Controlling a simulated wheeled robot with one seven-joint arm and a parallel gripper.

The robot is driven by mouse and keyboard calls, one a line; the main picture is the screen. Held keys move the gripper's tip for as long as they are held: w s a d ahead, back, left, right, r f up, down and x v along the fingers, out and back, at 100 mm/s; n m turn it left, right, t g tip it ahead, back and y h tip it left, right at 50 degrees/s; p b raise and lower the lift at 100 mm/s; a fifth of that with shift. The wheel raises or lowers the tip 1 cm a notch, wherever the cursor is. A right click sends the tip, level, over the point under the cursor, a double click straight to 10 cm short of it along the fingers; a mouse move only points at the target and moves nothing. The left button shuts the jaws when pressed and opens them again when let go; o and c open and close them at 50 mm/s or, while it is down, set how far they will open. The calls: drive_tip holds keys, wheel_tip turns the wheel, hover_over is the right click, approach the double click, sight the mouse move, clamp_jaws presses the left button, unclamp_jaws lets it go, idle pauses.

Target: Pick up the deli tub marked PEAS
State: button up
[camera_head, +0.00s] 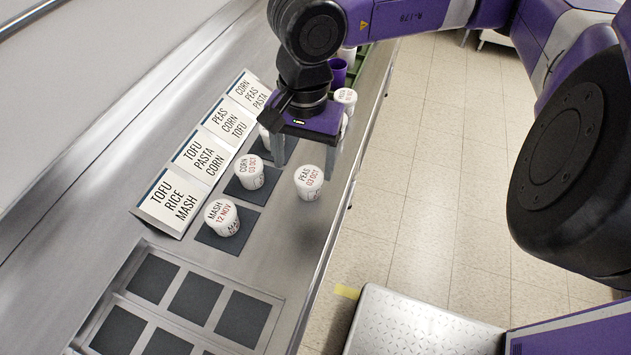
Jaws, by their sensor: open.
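The deli tub marked PEAS (309,183) is white, with a red date, 03 OCT, under the name. It stands upright on bare steel counter, near the edge on the aisle side. My gripper (303,162) is open and points down just behind the PEAS tub in the picture. One finger shows to the upper left of the tub and the other close to its upper right. I see nothing held between them. Whether a finger touches the tub, I cannot tell.
A CORN tub (249,172) and a MASH tub (223,218) stand on dark pads to the left. Label cards (174,202) line the back. More white tubs (345,97) and a purple cup (338,73) stand beyond my gripper. Empty dark squares (195,298) lie in front.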

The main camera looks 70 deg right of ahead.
sight(309, 176)
drive_tip(key=shift+s+d+n+h, duration=0.15)
drive_tip(key=shift+d+n+h, duration=0.15)
drive_tip(key=shift+d, duration=0.35)
drive_tip(key=shift+s+d+f, duration=0.1)
drive_tip(key=shift+f, duration=0.05)
wheel_tip(309, 176, down, 2)
drive_tip(key=shift+f, duration=0.15)
drive_tip(key=shift+w+d+f+p, duration=0.1)
drive_tip(key=shift+f+p, duration=0.45)
drive_tip(key=shift+f, duration=0.75)
drive_tip(key=shift+w+d+f+p, duration=0.1)
drive_tip(key=shift+f+p, duration=0.4)
drive_tip(key=shift+f, duration=0.8)
drive_tip(key=shift+c, duration=0.2)
drive_tip(key=c, duration=1.4)
drive_tip(key=shift+o, duration=0.2)
